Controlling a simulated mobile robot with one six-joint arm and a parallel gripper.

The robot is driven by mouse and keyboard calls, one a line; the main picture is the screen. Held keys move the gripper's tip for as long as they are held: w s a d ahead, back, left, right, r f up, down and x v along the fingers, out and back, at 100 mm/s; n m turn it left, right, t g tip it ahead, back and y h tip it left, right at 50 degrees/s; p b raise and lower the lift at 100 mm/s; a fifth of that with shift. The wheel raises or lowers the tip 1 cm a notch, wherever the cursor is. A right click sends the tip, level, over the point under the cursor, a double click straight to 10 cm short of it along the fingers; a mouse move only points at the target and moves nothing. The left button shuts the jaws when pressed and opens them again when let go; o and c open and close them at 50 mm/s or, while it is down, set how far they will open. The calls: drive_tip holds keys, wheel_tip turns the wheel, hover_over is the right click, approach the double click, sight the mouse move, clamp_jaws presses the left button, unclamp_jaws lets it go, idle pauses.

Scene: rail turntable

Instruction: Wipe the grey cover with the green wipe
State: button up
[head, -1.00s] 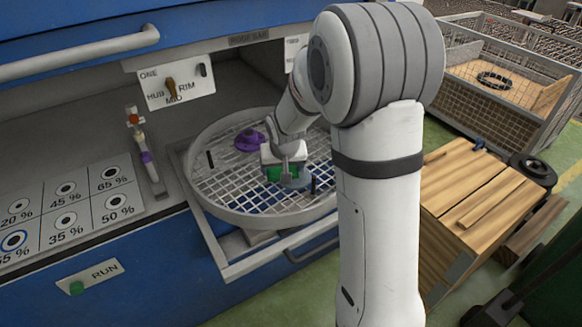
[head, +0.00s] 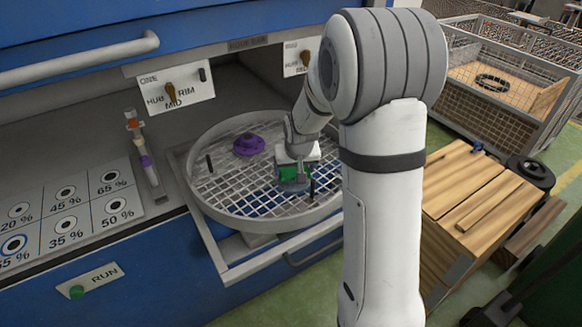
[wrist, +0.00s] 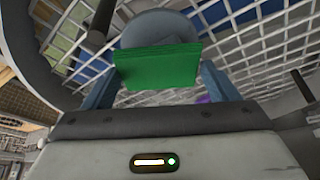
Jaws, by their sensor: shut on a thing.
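My gripper (head: 296,174) is shut on the green wipe (head: 287,173), over the right part of the round basket. In the wrist view the wipe (wrist: 157,66) is a flat green block between the two blue-grey fingers of my gripper (wrist: 158,76). The grey cover (head: 293,187) is a round grey-blue disc on the mesh, just below the wipe. In the wrist view the cover (wrist: 155,27) shows beyond the wipe, partly hidden by it. I cannot tell if the wipe touches the cover.
The round mesh basket (head: 226,207) has a raised rim and dark upright pegs (head: 210,163). A purple hub-shaped piece (head: 249,144) sits on the mesh to the left. A wooden crate (head: 480,200) stands at the right.

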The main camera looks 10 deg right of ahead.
drive_tip(key=shift+s+a+f+b, duration=0.15)
drive_tip(key=shift+a+b, duration=0.2)
drive_tip(key=shift+a, duration=0.5)
drive_tip(key=shift+s+a+r+b, duration=0.1)
drive_tip(key=shift+s+a+b, duration=0.2)
drive_tip(key=shift+a, duration=0.5)
drive_tip(key=shift+s+a+f+b, duration=0.1)
drive_tip(key=shift+a+b, duration=0.3)
drive_tip(key=shift+a, duration=0.45)
wheel_tip(320, 180, up, 8)
drive_tip(key=p, duration=0.5)
drive_tip(key=shift+w, duration=0.1)
